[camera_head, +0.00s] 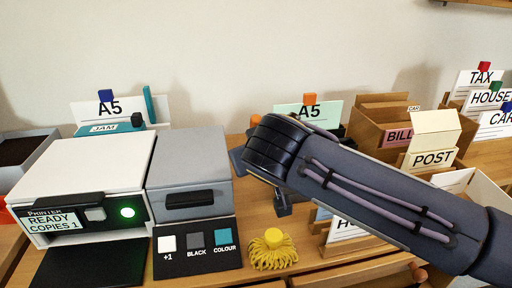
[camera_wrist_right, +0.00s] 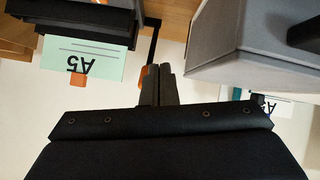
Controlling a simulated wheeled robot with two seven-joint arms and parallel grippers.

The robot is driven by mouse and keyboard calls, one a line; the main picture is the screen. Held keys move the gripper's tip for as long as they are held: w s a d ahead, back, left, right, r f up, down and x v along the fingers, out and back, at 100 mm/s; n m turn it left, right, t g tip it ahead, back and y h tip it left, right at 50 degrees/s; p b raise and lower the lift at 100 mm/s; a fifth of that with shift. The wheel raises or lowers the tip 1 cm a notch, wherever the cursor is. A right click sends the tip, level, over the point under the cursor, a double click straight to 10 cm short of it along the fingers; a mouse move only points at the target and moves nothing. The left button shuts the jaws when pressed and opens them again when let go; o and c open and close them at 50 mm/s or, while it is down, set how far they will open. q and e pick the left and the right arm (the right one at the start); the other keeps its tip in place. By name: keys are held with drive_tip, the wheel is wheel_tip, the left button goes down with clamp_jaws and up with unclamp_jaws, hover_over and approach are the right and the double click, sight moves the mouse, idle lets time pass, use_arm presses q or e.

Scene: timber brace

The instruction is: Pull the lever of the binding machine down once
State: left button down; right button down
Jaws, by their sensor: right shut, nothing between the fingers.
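My right arm reaches in from the right in the head view and covers the middle of the table. In the right wrist view my right gripper (camera_wrist_right: 159,72) is shut and empty. An orange knob (camera_wrist_right: 144,73), apparently the lever's end, is close beside the fingertips on the left; contact cannot be told. A thin black bar (camera_wrist_right: 153,45) runs near it. In the head view a bit of orange (camera_head: 254,120) shows just above my wrist. The binding machine's body is mostly hidden behind my arm. My left gripper is out of view.
The white printer (camera_head: 88,166) and a grey box (camera_head: 188,155) with a black handle stand left of my arm. A yellow tassel-like item (camera_head: 273,250) lies in front. Labelled wooden holders, including a POST holder (camera_head: 432,142), stand right, near my forearm. An A5 card (camera_head: 307,112) stands behind.

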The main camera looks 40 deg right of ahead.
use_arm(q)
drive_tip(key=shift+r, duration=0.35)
use_arm(e)
drive_tip(key=v, duration=0.2)
drive_tip(key=shift+s+a+r, duration=0.15)
drive_tip(key=shift+s+a, duration=0.05)
drive_tip(key=shift+s, duration=0.15)
idle(0.3)
